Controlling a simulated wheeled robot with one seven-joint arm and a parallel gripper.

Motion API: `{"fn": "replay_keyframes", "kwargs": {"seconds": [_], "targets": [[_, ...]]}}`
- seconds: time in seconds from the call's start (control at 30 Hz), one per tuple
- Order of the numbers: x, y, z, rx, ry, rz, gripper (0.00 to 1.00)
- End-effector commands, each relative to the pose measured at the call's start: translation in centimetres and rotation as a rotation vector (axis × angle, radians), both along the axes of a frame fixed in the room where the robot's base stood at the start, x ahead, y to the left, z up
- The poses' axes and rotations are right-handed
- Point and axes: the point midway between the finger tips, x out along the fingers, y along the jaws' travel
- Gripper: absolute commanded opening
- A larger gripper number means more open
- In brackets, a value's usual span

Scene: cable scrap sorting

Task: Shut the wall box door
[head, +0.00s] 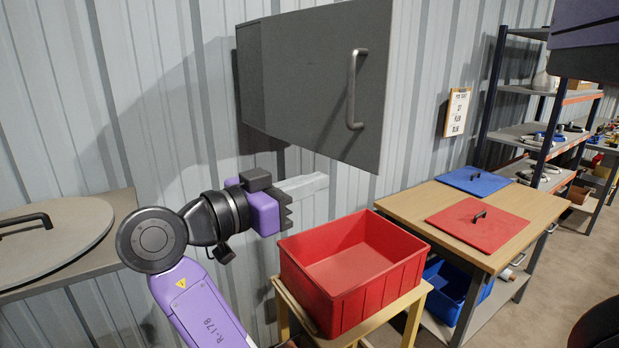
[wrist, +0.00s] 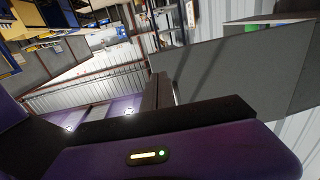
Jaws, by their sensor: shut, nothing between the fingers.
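The grey wall box (head: 250,85) hangs on the corrugated wall in the head view. Its door (head: 310,75) stands swung out, its right edge nearer to me than its left. A bar handle (head: 352,90) is on the door's outer face near that free right edge. The door hides the inside of the box. My gripper (head: 284,205) is shut and empty, below the box and left of the handle, apart from the door. In the wrist view its dark fingers (wrist: 158,92) show beside a large grey panel (wrist: 230,70); I cannot tell which face this is.
A red crate (head: 378,300) on a yellow stand is just below and right of my gripper. A wooden table (head: 415,200) with blue (head: 473,180) and red (head: 470,230) lids stands right. A grey round lid (head: 60,230) lies left.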

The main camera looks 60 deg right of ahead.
Motion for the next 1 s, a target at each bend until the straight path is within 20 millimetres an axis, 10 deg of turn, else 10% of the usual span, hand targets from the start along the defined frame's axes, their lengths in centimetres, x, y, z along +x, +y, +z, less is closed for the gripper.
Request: {"fn": "replay_keyframes", "kwargs": {"seconds": [0.5, 1.0], "targets": [[-4.0, -8.5, 0.3, 0.0, 0.002, -0.001, 0.0], [-4.5, -9.9, 0.0, 0.0, 0.001, 0.002, 0.0]]}}
